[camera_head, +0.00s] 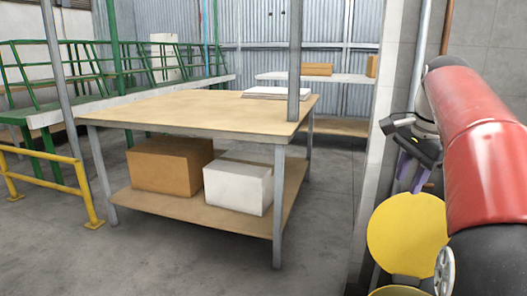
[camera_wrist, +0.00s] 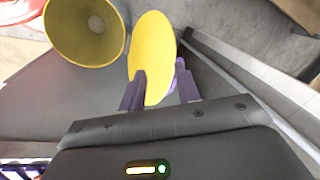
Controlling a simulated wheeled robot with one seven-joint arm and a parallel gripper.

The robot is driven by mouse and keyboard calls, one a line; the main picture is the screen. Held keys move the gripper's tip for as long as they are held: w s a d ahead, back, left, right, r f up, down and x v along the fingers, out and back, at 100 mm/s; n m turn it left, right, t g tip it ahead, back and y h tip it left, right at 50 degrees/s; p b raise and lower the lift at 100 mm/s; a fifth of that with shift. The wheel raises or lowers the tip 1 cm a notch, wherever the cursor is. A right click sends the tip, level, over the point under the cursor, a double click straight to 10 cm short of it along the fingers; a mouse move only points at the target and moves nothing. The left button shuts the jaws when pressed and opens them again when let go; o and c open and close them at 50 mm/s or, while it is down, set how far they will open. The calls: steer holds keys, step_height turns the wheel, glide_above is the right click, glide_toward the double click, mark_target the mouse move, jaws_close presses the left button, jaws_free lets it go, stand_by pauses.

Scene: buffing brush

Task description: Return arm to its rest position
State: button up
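My gripper (camera_head: 404,172) is at the right of the head view, with its purple fingers pointing down. A flat yellow disc (camera_head: 405,235) hangs directly below the fingers. In the wrist view the disc (camera_wrist: 152,50) stands between the two fingers, one on each side of it, and my gripper (camera_wrist: 160,82) looks shut on it. The exact contact on the far side of the disc is hidden. My red and black arm reaches down along the right edge of the head view.
A yellow round container (camera_wrist: 85,30) is beside the disc; part of yellow (camera_head: 398,291) shows below the disc in the head view. A wooden table (camera_head: 190,108) with boxes on its lower shelf stands left. A wall (camera_head: 380,150) is close by my gripper. The middle floor is clear.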

steer(key=s+a+f+n+t, duration=0.1)
steer(key=s+a+f+n, duration=0.6)
steer(key=s+f, duration=0.2)
steer(key=s+a+f+n+t, duration=0.2)
steer(key=s+a+f+n, duration=0.6)
steer(key=s+f, duration=0.2)
steer(key=s, duration=0.2)
steer(key=shift+s+a, duration=0.2)
steer(key=shift+s, duration=0.2)
steer(key=shift+a, duration=0.1)
